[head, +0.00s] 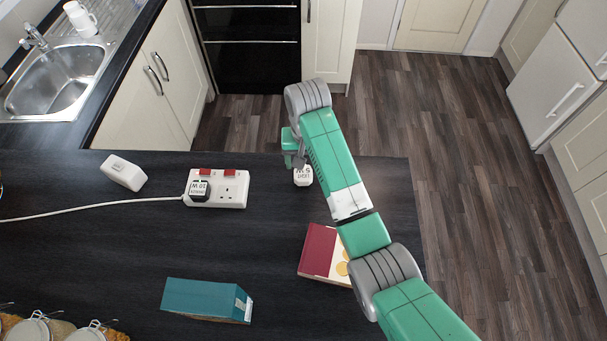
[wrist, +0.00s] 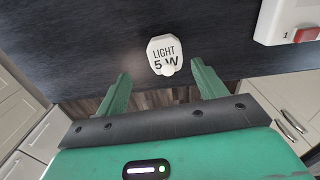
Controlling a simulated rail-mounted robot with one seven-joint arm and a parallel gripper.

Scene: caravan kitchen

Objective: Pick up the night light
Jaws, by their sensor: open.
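In the head view my gripper (head: 296,158) is just beyond the light, at the worktop's far edge. Its fingers are mostly hidden there.
Jars (head: 38,330) stand at the near left.

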